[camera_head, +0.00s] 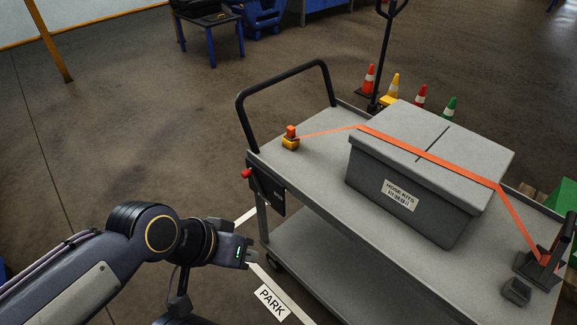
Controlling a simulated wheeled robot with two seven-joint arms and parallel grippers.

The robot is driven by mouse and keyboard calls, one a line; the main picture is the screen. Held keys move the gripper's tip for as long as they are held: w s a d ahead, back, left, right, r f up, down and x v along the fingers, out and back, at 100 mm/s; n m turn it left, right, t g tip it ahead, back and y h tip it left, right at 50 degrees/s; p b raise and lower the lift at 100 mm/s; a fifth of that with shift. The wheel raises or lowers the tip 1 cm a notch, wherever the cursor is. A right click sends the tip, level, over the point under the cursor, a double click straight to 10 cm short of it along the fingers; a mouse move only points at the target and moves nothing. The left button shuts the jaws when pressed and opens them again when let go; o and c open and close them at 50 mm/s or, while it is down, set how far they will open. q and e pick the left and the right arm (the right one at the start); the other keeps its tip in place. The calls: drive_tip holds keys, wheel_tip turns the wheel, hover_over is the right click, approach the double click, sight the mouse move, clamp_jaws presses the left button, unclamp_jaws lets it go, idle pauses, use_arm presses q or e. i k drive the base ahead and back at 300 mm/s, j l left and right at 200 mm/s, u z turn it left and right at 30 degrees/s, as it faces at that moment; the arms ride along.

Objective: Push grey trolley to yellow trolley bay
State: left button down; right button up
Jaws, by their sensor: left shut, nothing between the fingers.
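The grey trolley (318,150) stands at the right, with a black push handle (284,88) at its far left end. A grey box (430,175) labelled "HOSE KITS" sits on its top deck under an orange strap (430,152). The strap runs from a yellow and orange anchor (290,140) to a dark ratchet (541,262). A red-knobbed lever (248,174) is on the trolley's near left side. My left gripper (250,255) is shut and empty, left of the trolley and apart from its handle. My right gripper is not in view. No yellow bay is visible.
White floor lines with a "PARK" label (271,302) lie beside the trolley. Several coloured cones (395,86) and a black upright handle (385,50) stand behind it. A blue-legged table (208,22) is at the back. The floor at left is clear.

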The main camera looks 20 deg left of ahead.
sight(363, 262)
drive_tip(key=i+j+z, duration=0.2)
drive_tip(key=j+z, duration=0.15)
drive_tip(key=j, duration=1.3)
drive_tip(key=j+z, duration=0.35)
drive_tip(key=j, duration=1.35)
drive_tip(key=i+j+z, duration=0.1)
drive_tip(key=i+z, duration=0.15)
drive_tip(key=z, duration=0.2)
drive_tip(key=i+j+z, duration=0.2)
drive_tip(key=z, duration=0.2)
